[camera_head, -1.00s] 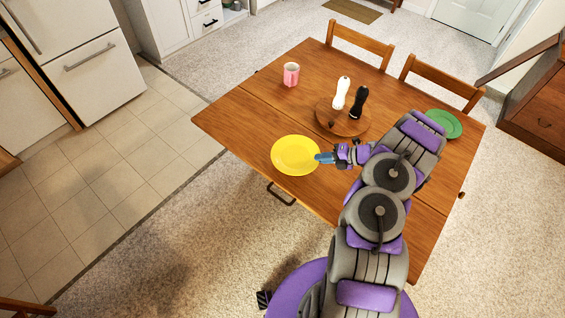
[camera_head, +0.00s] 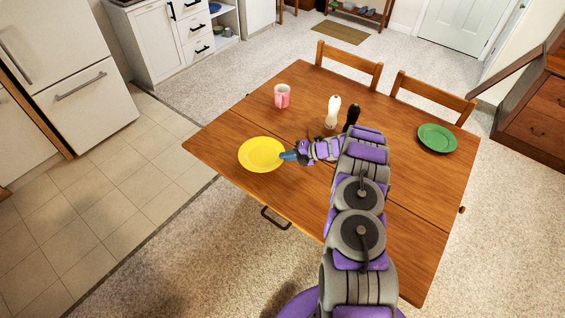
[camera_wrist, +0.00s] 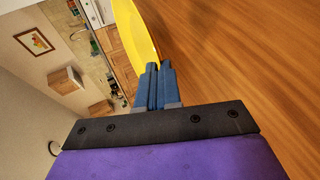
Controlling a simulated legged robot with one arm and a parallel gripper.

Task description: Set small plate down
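A yellow plate (camera_head: 260,154) is over the near left part of the wooden table (camera_head: 225,130), roughly level. In the wrist view the yellow plate (camera_wrist: 135,32) is seen nearly edge-on at the fingertips. My gripper (camera_head: 290,156) holds it by its right rim. In the wrist view the blue fingers of my gripper (camera_wrist: 158,72) are close together with the rim between them. I cannot tell whether the plate's underside touches the table. A green plate (camera_head: 437,138) lies at the right side of the table.
A pink mug (camera_head: 282,96) stands behind the yellow plate. A white shaker (camera_head: 333,112) and a black shaker (camera_head: 352,114) stand mid-table, partly behind my arm. Two chairs (camera_head: 348,66) are at the far side. The table's left corner is clear.

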